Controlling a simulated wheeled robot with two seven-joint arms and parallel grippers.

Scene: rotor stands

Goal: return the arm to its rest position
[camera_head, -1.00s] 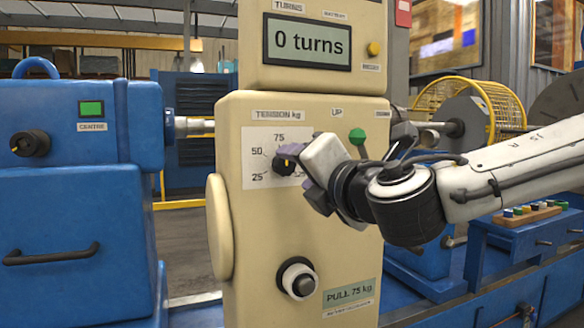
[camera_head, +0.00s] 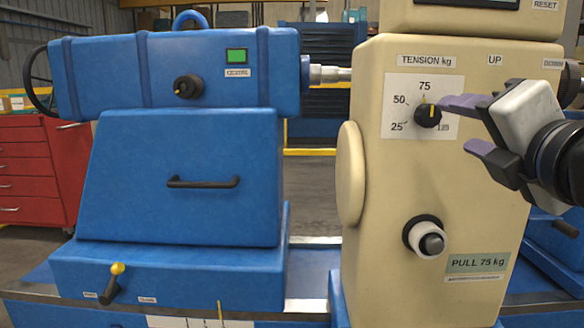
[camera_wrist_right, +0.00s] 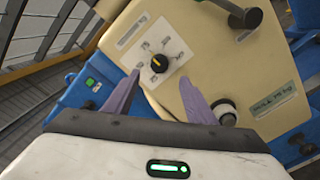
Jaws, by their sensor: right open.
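My right gripper (camera_head: 456,125) is open and empty, with its purple fingers spread. It is just right of the black tension knob (camera_head: 428,116) in the head view. In the right wrist view the knob (camera_wrist_right: 159,63) shows between and beyond the fingertips (camera_wrist_right: 160,78), apart from them. The knob's yellow mark points up toward 75 on the white dial plate (camera_head: 396,125). The dial is on the cream cabinet (camera_head: 380,220). My right arm comes in from the right edge. My left gripper is not in view.
A blue machine head (camera_head: 175,75) with a green lamp stands left of the cabinet. Below the dial are a white-collared black knob (camera_head: 424,237) and a "PULL 75 kg" label (camera_head: 478,263). A red drawer cabinet (camera_head: 35,170) stands at far left.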

